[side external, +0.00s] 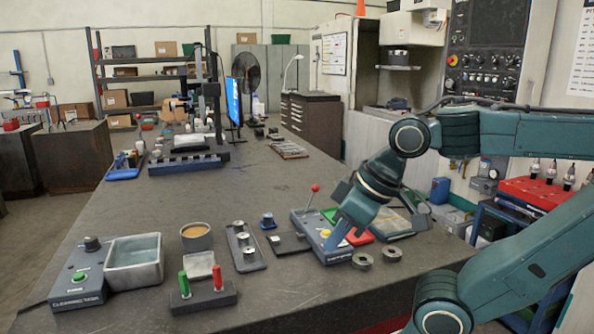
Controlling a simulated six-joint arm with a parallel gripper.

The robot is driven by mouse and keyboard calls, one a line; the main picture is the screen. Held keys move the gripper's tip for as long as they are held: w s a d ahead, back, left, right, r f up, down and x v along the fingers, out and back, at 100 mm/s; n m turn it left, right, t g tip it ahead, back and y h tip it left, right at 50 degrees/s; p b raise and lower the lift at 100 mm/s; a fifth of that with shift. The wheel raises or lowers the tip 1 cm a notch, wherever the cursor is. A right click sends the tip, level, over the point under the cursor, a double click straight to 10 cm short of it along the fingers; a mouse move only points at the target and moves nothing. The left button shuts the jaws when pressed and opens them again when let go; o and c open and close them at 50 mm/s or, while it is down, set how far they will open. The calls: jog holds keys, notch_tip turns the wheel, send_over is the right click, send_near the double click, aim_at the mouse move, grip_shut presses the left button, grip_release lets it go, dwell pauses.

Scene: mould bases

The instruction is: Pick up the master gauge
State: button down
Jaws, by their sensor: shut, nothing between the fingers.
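I cannot tell for sure which object is the master gauge. Two small grey metal rings, a left one (362,261) and a right one (392,255), lie on the bench near its right front edge. A grey plate with metal cylindrical pieces (245,246) lies left of the middle. A small blue-based piece (268,221) stands behind a flat dark block (288,243). My gripper (331,243) points down and left, low over a grey device with a yellow button (325,233). It is shut and empty. Whether it touches the device is unclear, and it hides part of it.
A cleaning tank (134,263), a round tan-filled bowl (196,237) and a stand with green and red handles (203,296) occupy the front left. A red-knobbed lever (313,192) rises behind the device. Red and green trays lie behind my gripper. The bench middle is clear.

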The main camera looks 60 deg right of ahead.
jog(key=c, duration=2.2)
grip_release()
jog(key=c, duration=1.1)
grip_release()
jog(key=shift+o, duration=0.2)
jog(key=w+d+r+n+g, duration=0.25)
jog(key=w+d+n, duration=0.25)
jog(key=w, duration=0.4)
jog(key=w+d+r+n+g, duration=0.1)
jog(key=w+d+r+n, duration=0.4)
jog(key=w, duration=0.4)
jog(key=w+d+f+n+g, duration=0.1)
jog(key=w+d+f+n, duration=0.3)
jog(key=d, duration=0.4)
jog(key=w+d+f+n+g, duration=0.1)
jog(key=w+d+f+n, duration=0.3)
jog(key=d, duration=0.5)
jog(key=w+n, duration=0.2)
jog(key=w, duration=0.1)
